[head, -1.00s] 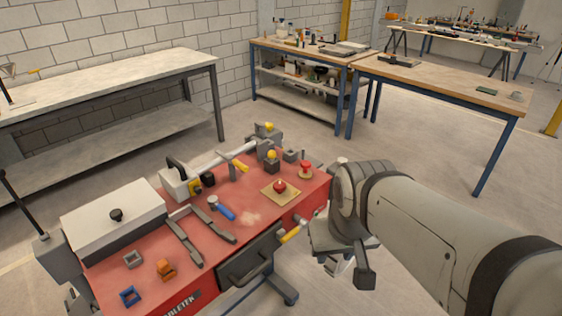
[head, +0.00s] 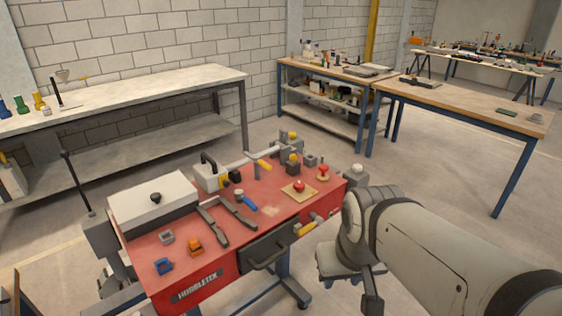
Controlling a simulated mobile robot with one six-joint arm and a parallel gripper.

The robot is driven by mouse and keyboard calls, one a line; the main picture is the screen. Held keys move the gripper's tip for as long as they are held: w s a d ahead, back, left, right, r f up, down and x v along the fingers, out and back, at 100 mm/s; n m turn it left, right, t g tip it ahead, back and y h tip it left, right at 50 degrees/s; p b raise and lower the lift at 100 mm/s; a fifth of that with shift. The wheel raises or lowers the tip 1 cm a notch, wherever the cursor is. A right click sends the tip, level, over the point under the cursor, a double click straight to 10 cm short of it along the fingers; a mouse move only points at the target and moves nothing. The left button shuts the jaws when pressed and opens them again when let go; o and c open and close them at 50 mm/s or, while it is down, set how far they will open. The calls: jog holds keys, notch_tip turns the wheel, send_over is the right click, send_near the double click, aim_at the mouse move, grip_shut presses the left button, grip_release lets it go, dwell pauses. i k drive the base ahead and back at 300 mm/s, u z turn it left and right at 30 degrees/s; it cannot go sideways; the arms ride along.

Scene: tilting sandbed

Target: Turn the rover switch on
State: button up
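I cannot make out a switch that is clearly the rover switch. A red bench (head: 275,207) with small fittings on top stands in front of me. A small orange block-like thing (head: 195,246) lies at its front left; I cannot tell if it is a rover. A red knob (head: 299,186) sits on a tan plate, and another red knob (head: 323,171) stands behind it to the right. My gripper (head: 357,281) hangs right of the bench's right end, apart from the fittings. My own arm partly hides it, and its fingers are unclear.
A white lidded box (head: 148,209) covers the bench's back left. Dark flat bars (head: 220,228), a blue-handled tool (head: 246,203) and a blue ring-like part (head: 163,266) lie on top. A drawer handle (head: 268,255) sticks out in front. Open floor lies at the right.

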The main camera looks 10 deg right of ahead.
aim_at(299, 185)
jog(key=i, duration=0.85)
jog(key=z, duration=0.05)
